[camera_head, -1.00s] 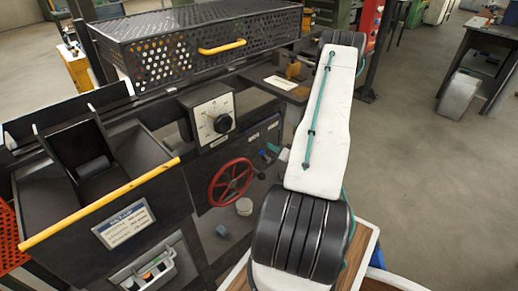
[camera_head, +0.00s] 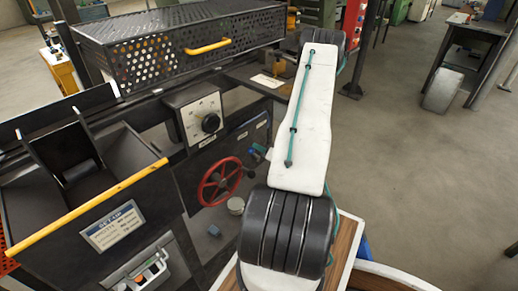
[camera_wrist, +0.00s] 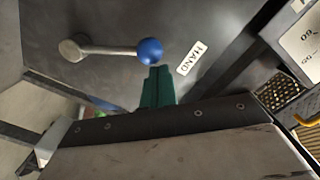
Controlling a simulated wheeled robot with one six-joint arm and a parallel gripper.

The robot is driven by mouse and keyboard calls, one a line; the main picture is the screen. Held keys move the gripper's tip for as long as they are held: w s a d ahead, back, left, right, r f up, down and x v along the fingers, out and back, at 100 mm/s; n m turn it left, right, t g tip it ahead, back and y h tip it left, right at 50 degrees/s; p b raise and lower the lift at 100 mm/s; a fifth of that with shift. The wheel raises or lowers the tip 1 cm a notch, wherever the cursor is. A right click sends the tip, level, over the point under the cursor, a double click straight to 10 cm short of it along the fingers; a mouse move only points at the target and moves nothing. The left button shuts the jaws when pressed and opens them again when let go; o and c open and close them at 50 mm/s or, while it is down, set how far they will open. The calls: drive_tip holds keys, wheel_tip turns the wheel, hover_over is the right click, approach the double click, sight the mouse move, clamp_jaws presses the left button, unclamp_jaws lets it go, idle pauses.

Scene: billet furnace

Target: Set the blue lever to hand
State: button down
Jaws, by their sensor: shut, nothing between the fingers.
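The blue lever has a blue ball knob (camera_wrist: 150,51) on a metal rod, with its round pivot (camera_wrist: 72,48) to the left in the wrist view. The rod lies across a dark panel. A white HAND label (camera_wrist: 191,58) is just right of the ball. My gripper (camera_wrist: 158,70) shows teal fingers shut together with nothing held. Its tips are right by the ball's lower side in the picture; I cannot tell whether they touch. In the head view, my white arm reaches over to the panel beside the red wheel, and the lever is too small to read clearly.
A red handwheel (camera_head: 219,182) and a dial box with a black knob (camera_head: 210,123) are on the machine front, left of my arm. A perforated black cover (camera_head: 150,62) with a yellow handle (camera_head: 213,46) is above. Open floor (camera_head: 400,150) lies to the right.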

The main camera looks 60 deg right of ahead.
drive_tip(key=s+r, duration=0.3)
drive_tip(key=s, duration=0.8)
drive_tip(key=shift+d, duration=0.3)
drive_tip(key=shift+r, duration=0.1)
